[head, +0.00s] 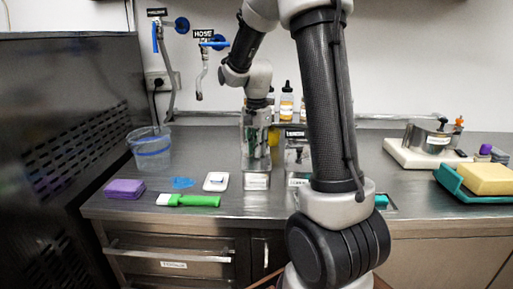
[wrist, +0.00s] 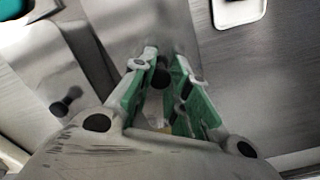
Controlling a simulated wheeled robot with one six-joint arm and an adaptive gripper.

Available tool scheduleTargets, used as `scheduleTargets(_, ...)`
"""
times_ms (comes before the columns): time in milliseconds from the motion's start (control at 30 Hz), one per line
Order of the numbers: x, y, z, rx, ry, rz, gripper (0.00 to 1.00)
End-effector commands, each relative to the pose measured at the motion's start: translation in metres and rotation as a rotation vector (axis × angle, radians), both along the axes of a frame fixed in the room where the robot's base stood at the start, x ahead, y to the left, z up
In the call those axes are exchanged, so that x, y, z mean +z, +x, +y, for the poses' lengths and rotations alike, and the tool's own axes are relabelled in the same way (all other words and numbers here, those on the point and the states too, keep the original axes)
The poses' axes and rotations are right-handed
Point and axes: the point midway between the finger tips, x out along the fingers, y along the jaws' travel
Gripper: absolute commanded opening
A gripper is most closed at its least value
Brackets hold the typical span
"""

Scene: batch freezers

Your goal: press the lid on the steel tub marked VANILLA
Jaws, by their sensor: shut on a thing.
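A steel tub (head: 256,183) with a pale label stands mid-counter, with my gripper (head: 258,158) just above it. A second steel tub (head: 298,182) stands to its right, partly behind my arm. The label writing is too small to read, so I cannot tell which is VANILLA. In the wrist view, my gripper's green fingers (wrist: 167,108) point down and are closed around a dark knob (wrist: 160,78), seemingly a lid's. A similar knob (wrist: 66,105) shows on the neighbouring steel surface. I cannot tell whether the held lid is seated, as the fingers hide its edges.
A white board (head: 424,156) and teal tray (head: 474,187) with a yellow sponge are right. Bottles (head: 287,102) stand behind.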

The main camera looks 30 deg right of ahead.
Motion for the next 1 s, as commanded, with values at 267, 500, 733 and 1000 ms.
scheduleTargets(267, -0.0001, 0.0, 0.0, 0.0, 0.0, 0.0, 0.0)
scheduleTargets(500, -0.0001, -0.0001, 0.0, 0.0, 0.0, 0.0, 0.42)
scheduleTargets(733, -0.0002, -0.0001, 0.0, 0.0, 0.0, 0.0, 0.55)
scheduleTargets(1000, -0.0002, -0.0001, 0.0, 0.0, 0.0, 0.0, 0.63)
